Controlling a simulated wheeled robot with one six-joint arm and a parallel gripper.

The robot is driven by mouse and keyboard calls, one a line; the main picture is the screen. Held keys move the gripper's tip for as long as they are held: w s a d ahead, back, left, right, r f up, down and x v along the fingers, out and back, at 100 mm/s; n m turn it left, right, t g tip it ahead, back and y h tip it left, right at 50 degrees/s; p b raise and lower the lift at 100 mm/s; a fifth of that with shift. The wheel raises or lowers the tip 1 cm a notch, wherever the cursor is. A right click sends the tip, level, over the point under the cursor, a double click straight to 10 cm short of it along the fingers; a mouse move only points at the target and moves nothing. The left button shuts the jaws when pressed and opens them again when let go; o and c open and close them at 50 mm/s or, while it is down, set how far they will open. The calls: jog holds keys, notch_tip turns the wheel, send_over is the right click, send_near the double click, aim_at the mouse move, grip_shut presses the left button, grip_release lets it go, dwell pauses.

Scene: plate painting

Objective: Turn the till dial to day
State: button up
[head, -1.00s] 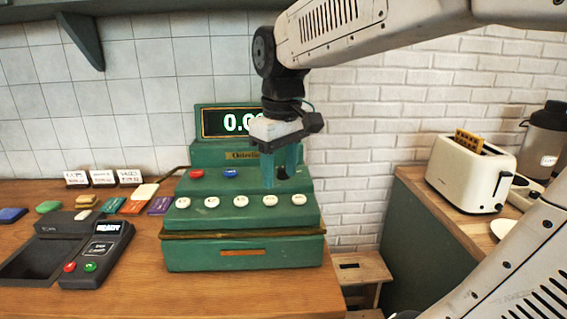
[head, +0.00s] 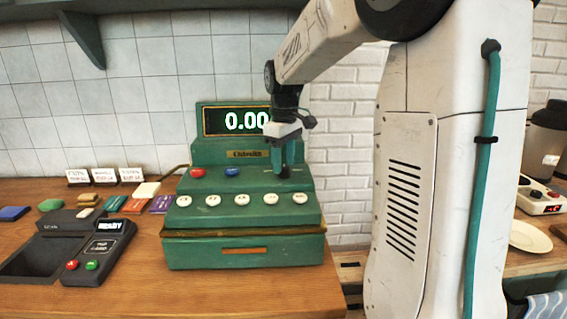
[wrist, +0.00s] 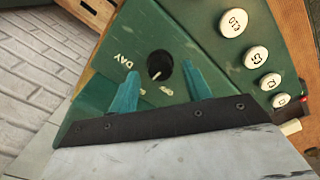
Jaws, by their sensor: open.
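The green till (head: 243,252) stands on the wooden counter, its display reading 0.00. Its black dial (wrist: 159,65) is on the sloped top, with a short white mark near its lower edge in the wrist view. The word DAY (wrist: 127,62) is printed left of the dial there. Other labels (wrist: 165,90) below the dial are small and partly hidden. My gripper (wrist: 161,72) is open, its teal fingers on either side of the dial's lower part; I cannot tell whether they touch it. In the head view my gripper (head: 283,168) is at the till's right side and largely hides the dial.
Round white keys (head: 242,199) line the till's front step, with a red button (head: 197,173) and a blue button (head: 232,171) above. A card terminal (head: 88,250) and coloured packets stand left. A plate (head: 530,237) is right, beyond my arm.

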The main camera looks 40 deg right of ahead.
jog(key=shift+f, duration=0.6)
jog(key=c, duration=1)
jog(key=m, duration=0.4)
jog(key=shift+r+m, duration=0.1)
jog(key=shift+m, duration=0.2)
jog(key=m, duration=0.4)
jog(key=shift+m, duration=0.3)
jog(key=o, duration=1)
